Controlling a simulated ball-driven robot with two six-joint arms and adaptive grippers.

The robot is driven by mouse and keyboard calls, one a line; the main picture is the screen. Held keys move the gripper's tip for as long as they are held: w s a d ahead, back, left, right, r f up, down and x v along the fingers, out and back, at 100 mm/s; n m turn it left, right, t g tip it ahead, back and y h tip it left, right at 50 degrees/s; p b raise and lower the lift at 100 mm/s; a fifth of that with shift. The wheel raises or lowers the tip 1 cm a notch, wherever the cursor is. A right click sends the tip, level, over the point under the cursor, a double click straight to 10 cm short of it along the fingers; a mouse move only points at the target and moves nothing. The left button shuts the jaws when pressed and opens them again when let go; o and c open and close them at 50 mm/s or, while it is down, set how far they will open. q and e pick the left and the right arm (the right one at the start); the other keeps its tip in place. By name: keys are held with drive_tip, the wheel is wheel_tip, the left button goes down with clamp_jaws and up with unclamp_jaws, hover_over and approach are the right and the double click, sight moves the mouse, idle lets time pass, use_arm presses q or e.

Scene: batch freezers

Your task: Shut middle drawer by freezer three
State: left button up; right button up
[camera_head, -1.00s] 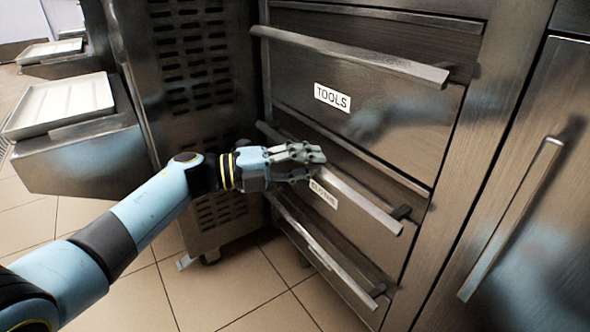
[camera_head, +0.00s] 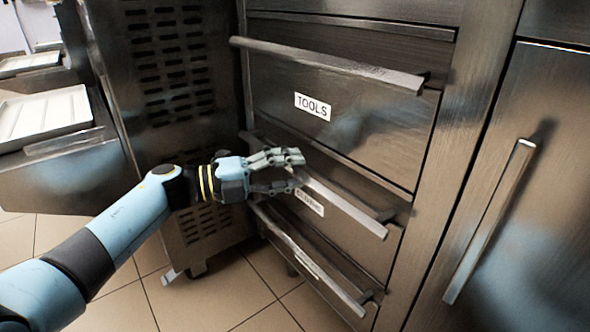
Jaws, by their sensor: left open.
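The middle drawer (camera_head: 355,228) is a brushed metal front in the drawer stack, below the drawer labelled TOOLS (camera_head: 312,107). It has a long bar handle (camera_head: 345,204) and a white label (camera_head: 309,202), too small to read. I cannot tell whether its front stands flush with the cabinet. My left gripper (camera_head: 299,171) is open and empty at the left half of this drawer, by the handle, with its fingers pointing right. It hides part of the handle, and I cannot tell whether they touch. My right gripper is out of view.
A bottom drawer (camera_head: 308,262) with a bar handle is below. A vented metal machine (camera_head: 170,75) on casters stands left of the stack. A white tray (camera_head: 45,115) lies on a ledge at far left. A door with a long handle (camera_head: 490,220) is at right. The tiled floor is clear.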

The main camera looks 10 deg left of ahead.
use_arm(q)
drive_tip(key=v, duration=1)
drive_tip(key=shift+s+a, duration=0.15)
drive_tip(key=shift+a, duration=0.2)
